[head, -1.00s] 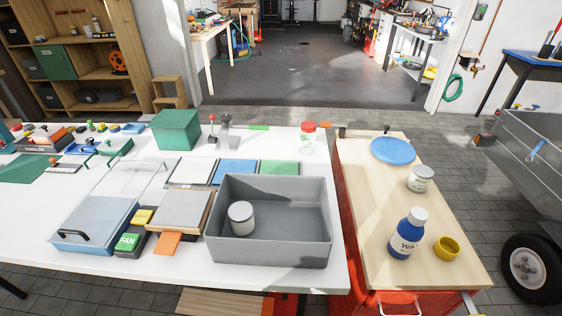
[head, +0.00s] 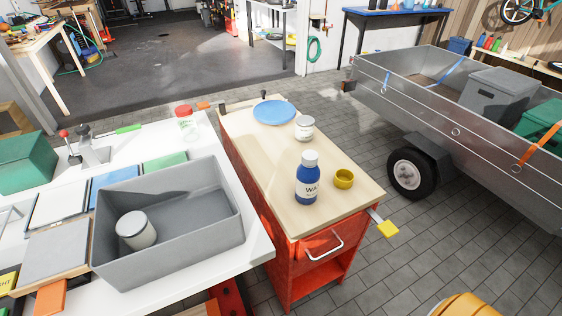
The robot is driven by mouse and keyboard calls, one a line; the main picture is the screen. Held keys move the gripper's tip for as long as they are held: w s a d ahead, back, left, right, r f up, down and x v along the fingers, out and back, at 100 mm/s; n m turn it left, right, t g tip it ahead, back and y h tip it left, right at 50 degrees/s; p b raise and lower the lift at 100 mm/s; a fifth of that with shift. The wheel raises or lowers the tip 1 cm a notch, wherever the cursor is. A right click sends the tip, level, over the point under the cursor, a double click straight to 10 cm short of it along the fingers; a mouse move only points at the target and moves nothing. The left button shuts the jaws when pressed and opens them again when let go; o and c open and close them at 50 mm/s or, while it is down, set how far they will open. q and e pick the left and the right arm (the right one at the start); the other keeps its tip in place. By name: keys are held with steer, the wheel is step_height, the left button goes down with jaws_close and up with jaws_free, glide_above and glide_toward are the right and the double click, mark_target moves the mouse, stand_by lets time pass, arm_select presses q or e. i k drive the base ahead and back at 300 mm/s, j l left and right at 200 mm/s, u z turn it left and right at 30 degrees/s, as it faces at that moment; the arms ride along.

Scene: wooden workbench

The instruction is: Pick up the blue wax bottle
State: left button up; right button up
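The blue wax bottle (head: 308,180) has a white cap and a white label with part of the word "WAX" showing. It stands upright on the wooden top of the red tool cart (head: 250,145). Neither of my grippers shows in the head view.
On the cart top, a yellow cup (head: 344,179) stands just right of the bottle, with a white jar (head: 304,127) and a blue disc (head: 274,111) behind. The white table at left bears a grey bin (head: 190,250) holding a jar (head: 136,230). A metal trailer (head: 440,125) stands at right.

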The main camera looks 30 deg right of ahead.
mark_target(307, 178)
steer(key=l+z, duration=0.2)
steer(key=z, duration=0.2)
steer(key=l+z, duration=0.15)
steer(key=z, duration=0.25)
steer(key=i+l+z, duration=0.1)
steer(key=z, duration=0.3)
